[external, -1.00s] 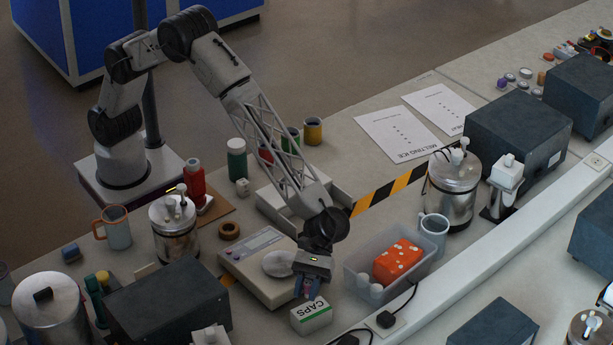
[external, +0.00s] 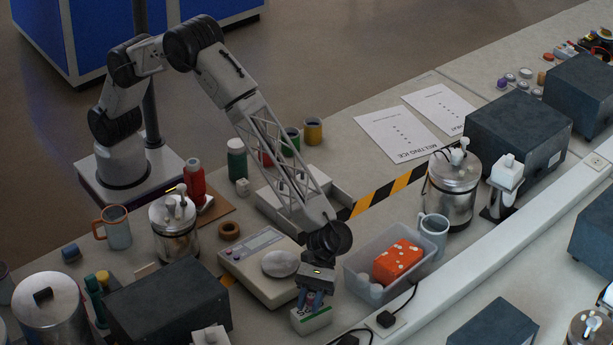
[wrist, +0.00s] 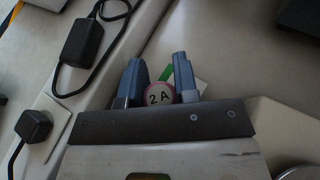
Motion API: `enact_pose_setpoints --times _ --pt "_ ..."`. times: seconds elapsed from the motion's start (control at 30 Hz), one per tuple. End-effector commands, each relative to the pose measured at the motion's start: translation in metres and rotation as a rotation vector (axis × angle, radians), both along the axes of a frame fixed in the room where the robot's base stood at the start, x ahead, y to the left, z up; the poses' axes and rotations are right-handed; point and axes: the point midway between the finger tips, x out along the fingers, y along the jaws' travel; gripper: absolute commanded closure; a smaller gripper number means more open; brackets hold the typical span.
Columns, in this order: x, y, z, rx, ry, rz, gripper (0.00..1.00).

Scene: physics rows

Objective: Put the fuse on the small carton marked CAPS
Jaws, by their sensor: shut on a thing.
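My gripper (external: 310,303) is shut on the fuse, pointing down over the small carton. In the wrist view the fuse (wrist: 158,96) shows as a round end marked 2A between the two blue-grey fingers. The small carton (external: 316,321), white with a green band, stands on the bench under the fingertips. The fingers hide part of its lettering and top. A green and white bit of the carton (wrist: 166,73) shows behind the fuse in the wrist view. I cannot tell whether the fuse touches the carton.
A scale (external: 250,270) stands left of my gripper. A black plug and cable (external: 386,319) lie right of the carton. A dark box (external: 165,310) stands farther left.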

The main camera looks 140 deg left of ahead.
Motion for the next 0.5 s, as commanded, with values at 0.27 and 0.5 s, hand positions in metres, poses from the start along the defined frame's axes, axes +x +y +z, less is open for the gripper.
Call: enact_pose_setpoints --times 0.27,0.5 --pt "0.0002 0.0 -0.0005 0.0 -0.001 0.0 0.94" --pt "0.0002 0.0 -0.0032 0.0 -0.001 0.0 0.64"
